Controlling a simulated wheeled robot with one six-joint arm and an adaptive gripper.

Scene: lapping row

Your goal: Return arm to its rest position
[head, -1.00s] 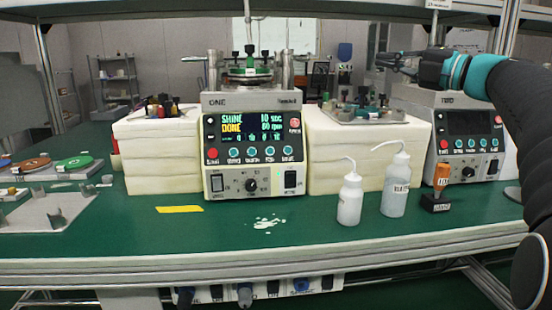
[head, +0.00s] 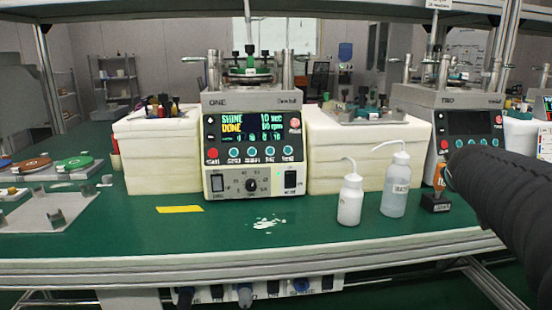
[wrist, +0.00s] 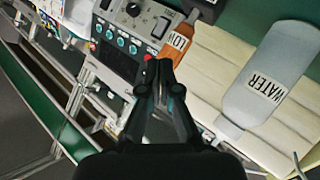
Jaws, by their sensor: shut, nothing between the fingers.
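My arm (head: 500,195) shows at the right edge of the head view, over the right end of the bench. My gripper is outside the head view. In the wrist view my gripper (wrist: 155,70) is shut and empty, its fingertips together. Beyond it are an orange-handled tool (wrist: 177,42) with a lettered label and a bottle marked WATER (wrist: 270,85). No contact with either can be made out. The orange tool (head: 440,178) stands in a dark block in the head view, partly beside my arm.
Two squeeze bottles, a smaller one (head: 350,200) and a larger one (head: 395,185), stand on the green bench (head: 310,230). Machine ONE (head: 253,150) stands mid-bench between white foam stacks (head: 160,160). Machine TWO (head: 465,120) is behind my arm. A shelf edge (head: 280,8) crosses above.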

